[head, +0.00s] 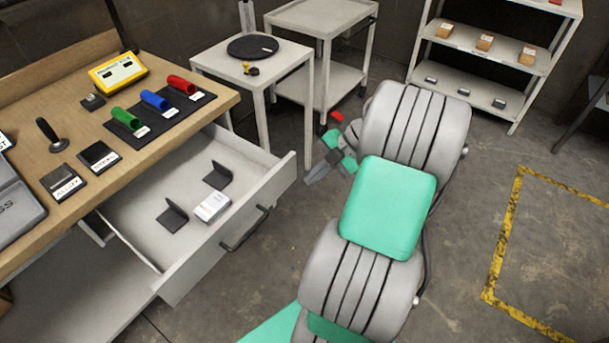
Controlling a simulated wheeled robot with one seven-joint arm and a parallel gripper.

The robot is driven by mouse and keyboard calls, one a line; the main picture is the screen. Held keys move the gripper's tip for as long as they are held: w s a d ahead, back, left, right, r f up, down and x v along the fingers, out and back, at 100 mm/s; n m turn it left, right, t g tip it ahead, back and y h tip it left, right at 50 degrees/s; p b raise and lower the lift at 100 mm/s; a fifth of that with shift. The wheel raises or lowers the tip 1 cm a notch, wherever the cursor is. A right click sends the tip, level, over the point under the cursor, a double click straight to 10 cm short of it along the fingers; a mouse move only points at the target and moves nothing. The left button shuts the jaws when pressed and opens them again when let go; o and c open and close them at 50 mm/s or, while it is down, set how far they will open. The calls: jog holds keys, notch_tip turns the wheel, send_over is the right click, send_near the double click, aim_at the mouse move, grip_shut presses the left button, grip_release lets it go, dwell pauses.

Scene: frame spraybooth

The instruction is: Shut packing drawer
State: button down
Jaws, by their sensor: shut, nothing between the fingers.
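The packing drawer (283,178) is a light grey drawer under the wooden workbench, and it stands pulled out. A dark bar handle (245,228) is on its front. Inside lie two dark angled brackets and a small white box (211,206). My gripper (312,180) is at the end of my grey and green arm, just right of the drawer front's far end. Its fingers look closed and empty, and they point left toward the drawer front. I cannot tell whether they touch it. Part of the gripper is hidden behind my arm.
The workbench (60,160) holds red, blue and green cylinders on a black mat, a yellow device (118,71) and dark labelled pads. A white table (215,64) with a black disc and a grey cart (320,14) stand behind. Shelving is at back right. Floor at right is clear.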

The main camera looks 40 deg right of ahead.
send_near(275, 194)
notch_tip(275, 194, down, 4)
jog(key=s+a, duration=0.1)
jog(key=s, duration=0.2)
jog(key=shift+w+a+r+p, duration=0.1)
jog(key=shift+w+a, duration=0.15)
jog(key=shift+w, duration=0.5)
jog(key=shift+w+a+r+p, duration=0.15)
jog(key=shift+w+a, duration=0.15)
jog(key=shift+w, duration=0.4)
jog(key=shift+w+a+f+p, duration=0.1)
jog(key=shift+w+a, duration=0.15)
jog(key=shift+w, duration=0.5)
jog(key=shift+w, duration=0.1)
